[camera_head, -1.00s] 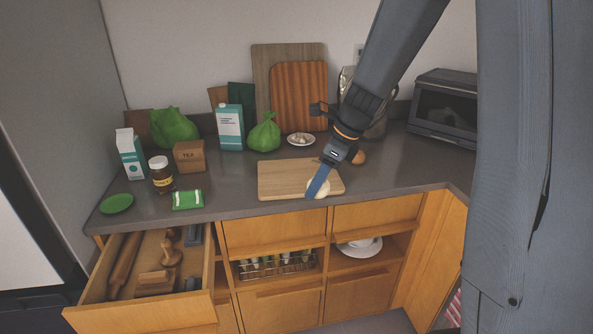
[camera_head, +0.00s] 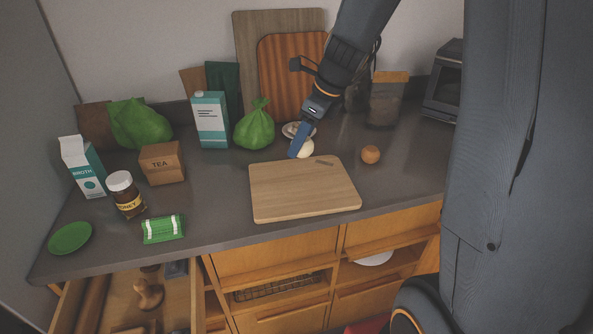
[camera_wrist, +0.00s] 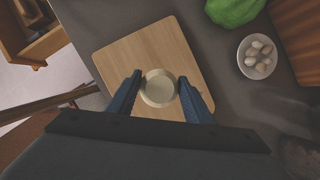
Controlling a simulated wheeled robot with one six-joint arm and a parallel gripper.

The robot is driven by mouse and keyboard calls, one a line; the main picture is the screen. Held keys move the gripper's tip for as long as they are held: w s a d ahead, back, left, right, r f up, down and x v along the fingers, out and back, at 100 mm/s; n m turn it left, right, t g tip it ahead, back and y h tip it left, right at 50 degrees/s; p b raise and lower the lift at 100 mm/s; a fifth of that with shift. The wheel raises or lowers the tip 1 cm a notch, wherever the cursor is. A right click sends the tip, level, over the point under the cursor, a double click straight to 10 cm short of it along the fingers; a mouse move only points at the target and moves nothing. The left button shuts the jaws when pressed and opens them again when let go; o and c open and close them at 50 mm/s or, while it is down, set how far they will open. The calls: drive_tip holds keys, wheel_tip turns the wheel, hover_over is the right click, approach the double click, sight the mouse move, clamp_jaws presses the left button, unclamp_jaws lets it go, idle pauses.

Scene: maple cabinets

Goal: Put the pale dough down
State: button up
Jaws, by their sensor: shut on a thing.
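The pale dough (camera_head: 306,148) is a round, cream-coloured piece between the fingers of my gripper (camera_head: 299,151). In the wrist view the dough (camera_wrist: 159,88) sits between the two blue fingers of my gripper (camera_wrist: 159,92), which is shut on it. The light wooden board (camera_head: 300,190) lies flat on the grey counter. In the head view the dough appears just past the board's back edge. In the wrist view the board (camera_wrist: 140,52) shows beneath and around the dough. The dough seems held above the surface; its exact height is hard to tell. One finger hides part of it in the head view.
A dish of small pale items (camera_wrist: 258,56) and a green bag (camera_head: 254,127) stand behind the board. A round brown item (camera_head: 370,155) is to its right. An open drawer (camera_head: 135,300) juts out below.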

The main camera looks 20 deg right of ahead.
wheel_tip(320, 180, down, 10)
drive_tip(key=shift+w+r+p, duration=0.1)
drive_tip(key=shift+p, duration=0.25)
drive_tip(key=shift+f, duration=0.2)
drive_tip(key=o, duration=1.1)
drive_tip(key=shift+r, duration=0.1)
